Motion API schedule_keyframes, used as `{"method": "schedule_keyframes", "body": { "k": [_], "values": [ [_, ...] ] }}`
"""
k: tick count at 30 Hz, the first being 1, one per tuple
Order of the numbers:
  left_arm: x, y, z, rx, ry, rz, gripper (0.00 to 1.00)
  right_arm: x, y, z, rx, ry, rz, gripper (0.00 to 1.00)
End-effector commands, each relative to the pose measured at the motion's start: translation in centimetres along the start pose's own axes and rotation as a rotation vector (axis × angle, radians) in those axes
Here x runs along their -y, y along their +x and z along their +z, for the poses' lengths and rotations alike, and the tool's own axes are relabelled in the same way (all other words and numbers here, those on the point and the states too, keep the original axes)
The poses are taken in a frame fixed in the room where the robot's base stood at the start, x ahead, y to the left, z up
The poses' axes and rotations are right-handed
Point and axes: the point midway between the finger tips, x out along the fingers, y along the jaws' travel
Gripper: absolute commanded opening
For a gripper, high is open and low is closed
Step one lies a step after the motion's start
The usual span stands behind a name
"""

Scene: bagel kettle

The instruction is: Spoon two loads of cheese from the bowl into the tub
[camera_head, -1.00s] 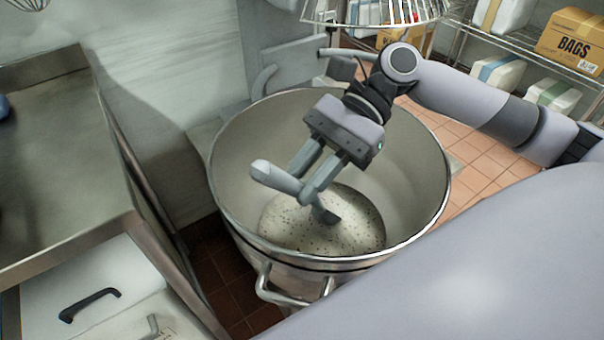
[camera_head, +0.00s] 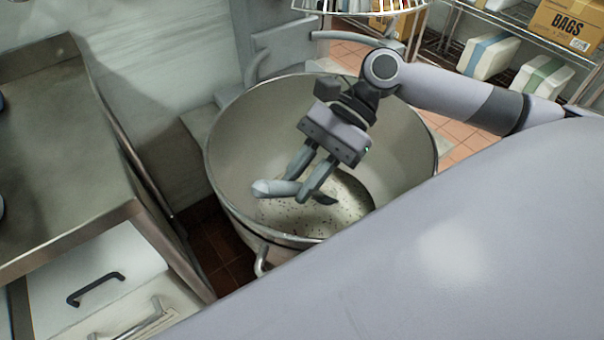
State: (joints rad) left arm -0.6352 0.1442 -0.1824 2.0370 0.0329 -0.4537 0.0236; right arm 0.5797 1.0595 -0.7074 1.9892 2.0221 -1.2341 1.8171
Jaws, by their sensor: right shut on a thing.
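A large round metal bowl (camera_head: 231,165) stands on the floor. A pale, dark-speckled mass (camera_head: 310,218), seemingly the cheese, lies in its bottom. My right gripper (camera_head: 305,186) reaches over the bowl from the upper right, pointing down. It is shut on a grey spoon-like tool (camera_head: 273,188), held nearly level across the fingers. The tool's thick rounded end points left; its darker, narrower end points right. The tool overlaps the speckled mass in the picture; I cannot tell whether it touches it. No tub is clearly identifiable. My left gripper is not in view.
A steel counter (camera_head: 60,165) stands at the left, with white containers (camera_head: 95,285) below it. Shelving with a BAGS box (camera_head: 568,25) is at the upper right. My own grey body covers the lower right.

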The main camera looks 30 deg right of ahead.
Motion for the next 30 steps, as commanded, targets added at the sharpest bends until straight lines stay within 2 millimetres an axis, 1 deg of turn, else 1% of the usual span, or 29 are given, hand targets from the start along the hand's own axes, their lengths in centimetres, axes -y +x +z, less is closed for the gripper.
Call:
{"method": "schedule_keyframes", "body": {
  "k": [14, 21, 30],
  "values": [
    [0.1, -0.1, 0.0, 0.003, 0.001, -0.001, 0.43, 0.0, -0.1, 0.2, 0.001, 0.0, -0.001, 0.0],
    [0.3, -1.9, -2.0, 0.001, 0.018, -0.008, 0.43, 0.3, -1.2, 2.3, 0.031, 0.007, -0.002, 0.0],
    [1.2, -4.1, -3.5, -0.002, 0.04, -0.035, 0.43, 0.6, -2.4, 4.8, 0.079, 0.017, -0.004, 0.0]
  ]
}}
